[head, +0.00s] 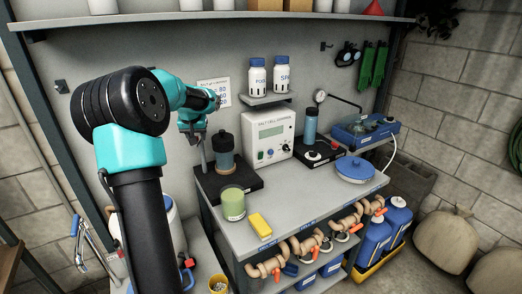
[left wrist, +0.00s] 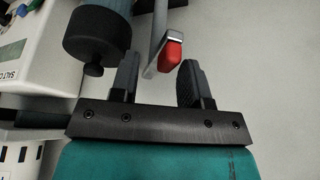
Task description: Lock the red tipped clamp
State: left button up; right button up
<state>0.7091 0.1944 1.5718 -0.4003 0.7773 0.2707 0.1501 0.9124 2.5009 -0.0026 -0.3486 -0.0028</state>
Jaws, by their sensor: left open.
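The clamp's metal lever with its red tip (left wrist: 171,57) shows in the left wrist view, reaching between my left gripper's (left wrist: 158,82) two dark fingers. The fingers are apart on either side of the tip, nearer the right finger, and I see no grip on it. In the head view my left gripper (head: 205,118) is beside the dark-capped cylinder (head: 224,160) on a black base; the red tip cannot be made out there. The cylinder's dark body (left wrist: 98,35) with a knob is close to the left finger in the left wrist view. My right gripper is not in view.
A white control box (head: 268,132) stands right of the cylinder. A green jar (head: 232,204) and yellow block (head: 260,225) sit near the bench's front edge. Two white bottles (head: 257,76) stand on a small shelf. A blue round-lidded container (head: 355,169) is at right.

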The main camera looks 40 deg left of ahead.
pick_arm(q)
jog(key=v, duration=1.6)
jog(key=w+d+f+m+t+h, duration=0.1)
jog(key=w+d+f+m+h, duration=0.1)
jog(key=w+d+f, duration=1.4)
jog(key=shift+w+d+f+m+t+h, duration=0.3)
jog(key=shift+w+d+f+t+h, duration=0.15)
jog(key=shift+f, duration=0.4)
jog(key=s+a+r+n+g+y, duration=0.1)
jog(key=s+a+r+y, duration=0.1)
jog(key=s+a+r, duration=1.6)
jog(key=shift+s, duration=0.2)
jog(key=shift+g+y, duration=0.25)
jog(key=x, duration=1.7)
jog(key=shift+w+f, duration=0.15)
jog(key=shift+f, duration=0.05)
